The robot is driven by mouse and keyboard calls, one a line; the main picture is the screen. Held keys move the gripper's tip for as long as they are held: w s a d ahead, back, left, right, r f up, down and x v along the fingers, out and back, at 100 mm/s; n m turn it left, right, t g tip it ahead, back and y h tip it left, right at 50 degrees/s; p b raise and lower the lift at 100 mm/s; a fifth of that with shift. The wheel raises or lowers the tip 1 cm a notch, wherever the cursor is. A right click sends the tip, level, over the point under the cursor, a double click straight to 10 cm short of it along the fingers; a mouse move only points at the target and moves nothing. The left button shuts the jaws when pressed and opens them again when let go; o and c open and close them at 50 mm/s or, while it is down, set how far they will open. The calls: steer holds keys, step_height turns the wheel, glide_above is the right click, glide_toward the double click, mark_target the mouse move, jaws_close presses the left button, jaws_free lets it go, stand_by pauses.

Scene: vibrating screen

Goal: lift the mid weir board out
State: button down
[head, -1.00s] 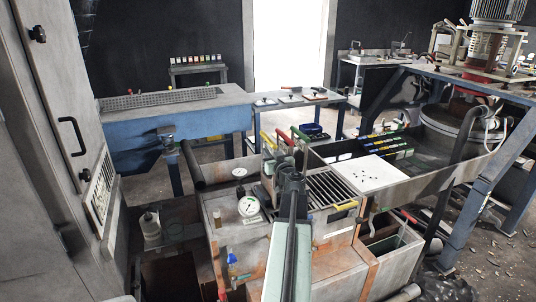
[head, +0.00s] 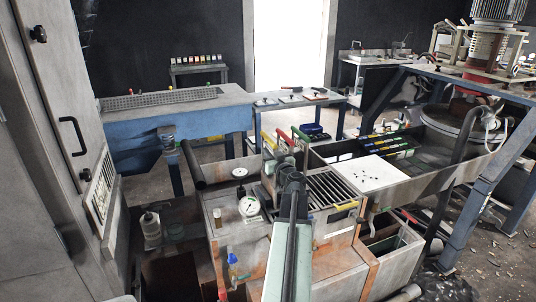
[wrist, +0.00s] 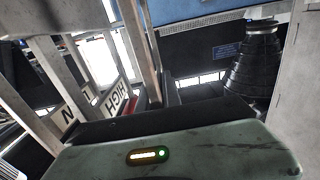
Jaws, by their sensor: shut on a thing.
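My gripper (head: 289,168) is over the grey box with the dial gauge, seen from behind in the head view. Its jaws are shut on the mid weir board, which my gripper and arm mostly hide. A red piece (wrist: 131,104) shows just beyond the dark jaws in the wrist view. In the head view yellow (head: 267,138), red (head: 284,138) and green (head: 300,134) handles stand in a row just behind my gripper. A plate marked HIGH (wrist: 117,99) stands left of the jaws in the wrist view. I cannot tell whether the board is clear of its slot.
The dial gauge (head: 249,206) is close left of my gripper, and a slotted grate (head: 330,188) is close right. A white plate (head: 370,173) lies beyond it. A dark pipe (head: 192,164) stands at left. Grey posts (wrist: 140,45) crowd the wrist view.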

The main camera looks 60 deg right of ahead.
mark_target(270, 138)
steer(key=shift+s+r+p, duration=0.1)
steer(key=shift+r+p, duration=2.9)
